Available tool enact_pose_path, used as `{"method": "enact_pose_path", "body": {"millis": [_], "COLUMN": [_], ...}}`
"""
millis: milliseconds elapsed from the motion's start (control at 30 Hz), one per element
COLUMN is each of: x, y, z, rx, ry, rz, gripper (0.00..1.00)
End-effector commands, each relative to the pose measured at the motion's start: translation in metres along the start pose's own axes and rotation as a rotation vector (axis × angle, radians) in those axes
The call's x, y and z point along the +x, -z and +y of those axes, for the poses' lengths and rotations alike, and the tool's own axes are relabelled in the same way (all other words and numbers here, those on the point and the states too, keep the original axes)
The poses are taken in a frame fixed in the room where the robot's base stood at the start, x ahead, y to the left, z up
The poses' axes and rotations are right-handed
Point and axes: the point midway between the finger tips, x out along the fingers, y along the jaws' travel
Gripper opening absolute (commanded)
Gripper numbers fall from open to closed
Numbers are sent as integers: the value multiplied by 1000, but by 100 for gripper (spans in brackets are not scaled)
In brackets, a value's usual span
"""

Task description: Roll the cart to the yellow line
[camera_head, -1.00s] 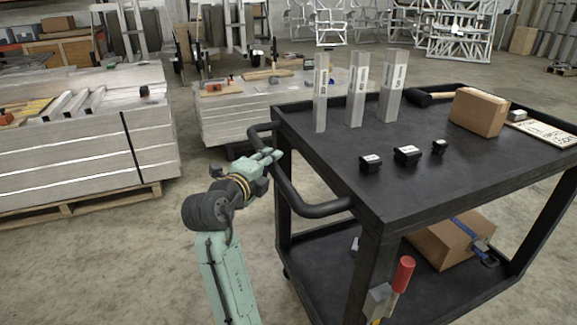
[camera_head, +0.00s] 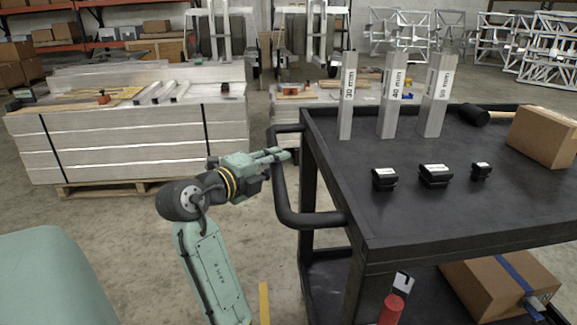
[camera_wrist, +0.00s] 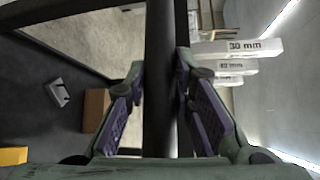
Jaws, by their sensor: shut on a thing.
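The black cart (camera_head: 430,222) fills the right of the head view. Its tubular push handle (camera_head: 281,198) sticks out from its left end. My gripper (camera_head: 282,156) is closed around the upright part of that handle. In the wrist view the dark handle bar (camera_wrist: 160,75) passes between the two finger pads of my gripper (camera_wrist: 167,100). A yellow strip (camera_head: 264,303) shows on the floor at the bottom of the head view, left of the cart; the rest of it is out of frame.
The cart top carries three upright metal tubes (camera_head: 391,105), three small black blocks (camera_head: 435,177), a mallet (camera_head: 476,115) and a cardboard box (camera_head: 545,137). Another box (camera_head: 500,285) sits on the lower shelf. A pallet of metal stock (camera_head: 125,140) stands behind left. Concrete floor between is clear.

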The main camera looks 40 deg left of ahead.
Motion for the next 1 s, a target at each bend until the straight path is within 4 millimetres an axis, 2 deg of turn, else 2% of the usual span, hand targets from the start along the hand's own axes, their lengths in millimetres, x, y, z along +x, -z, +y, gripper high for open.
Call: {"method": "enact_pose_path", "body": {"millis": [567, 600, 867, 1000], "x": [-7, -7, -6, -6], "y": [-8, -9, -7, -6], "z": [4, 4, 3, 2], "rx": [-5, -6, -2, -1], "ry": [-4, -4, -2, -1], "rz": [-5, -6, -1, 0], "gripper": [0, 24, 42, 43]}}
